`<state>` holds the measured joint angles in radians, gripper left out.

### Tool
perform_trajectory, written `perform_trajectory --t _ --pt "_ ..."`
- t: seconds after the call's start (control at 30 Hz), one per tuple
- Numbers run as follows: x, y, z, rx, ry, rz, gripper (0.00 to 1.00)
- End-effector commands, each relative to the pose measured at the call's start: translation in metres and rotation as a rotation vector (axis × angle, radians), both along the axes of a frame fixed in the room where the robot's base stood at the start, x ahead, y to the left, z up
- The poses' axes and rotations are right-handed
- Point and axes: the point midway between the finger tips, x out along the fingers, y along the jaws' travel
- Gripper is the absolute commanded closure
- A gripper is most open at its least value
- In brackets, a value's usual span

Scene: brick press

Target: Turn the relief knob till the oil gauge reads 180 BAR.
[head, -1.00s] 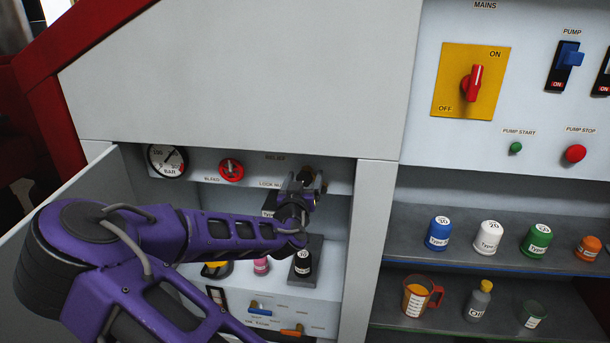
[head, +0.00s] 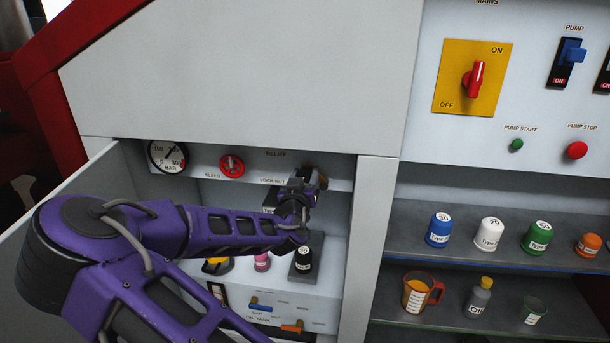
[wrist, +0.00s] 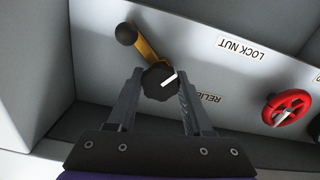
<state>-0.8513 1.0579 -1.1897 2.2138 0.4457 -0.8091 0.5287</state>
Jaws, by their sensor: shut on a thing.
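The relief knob (wrist: 160,82) is black and lobed, with a white pointer line. In the wrist view it sits between the two fingers of my gripper (wrist: 157,90), which is shut on it. In the head view my gripper (head: 311,178) hides most of the knob. A brass lock-nut lever (wrist: 146,46) with a black ball end reaches out from behind the knob, up and left in the wrist view. The oil gauge (head: 167,156) is a round white dial at the recess's left. Its needle points to the upper right; the figures are too small to read.
A red bleed wheel (head: 231,166) sits between the gauge and the knob; it also shows in the wrist view (wrist: 288,107). An open door (head: 90,190) is at the recess's left.

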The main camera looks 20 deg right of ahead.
Motion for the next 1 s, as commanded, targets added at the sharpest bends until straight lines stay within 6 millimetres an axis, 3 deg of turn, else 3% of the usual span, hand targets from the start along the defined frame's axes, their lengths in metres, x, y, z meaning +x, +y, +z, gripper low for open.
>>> perform_trajectory --t 0.27,1.0 --pt "0.0004 0.0001 0.0007 -0.102 0.067 0.0 1.0" --pt "0.0014 0.001 0.0006 -0.59 0.395 0.001 1.0"
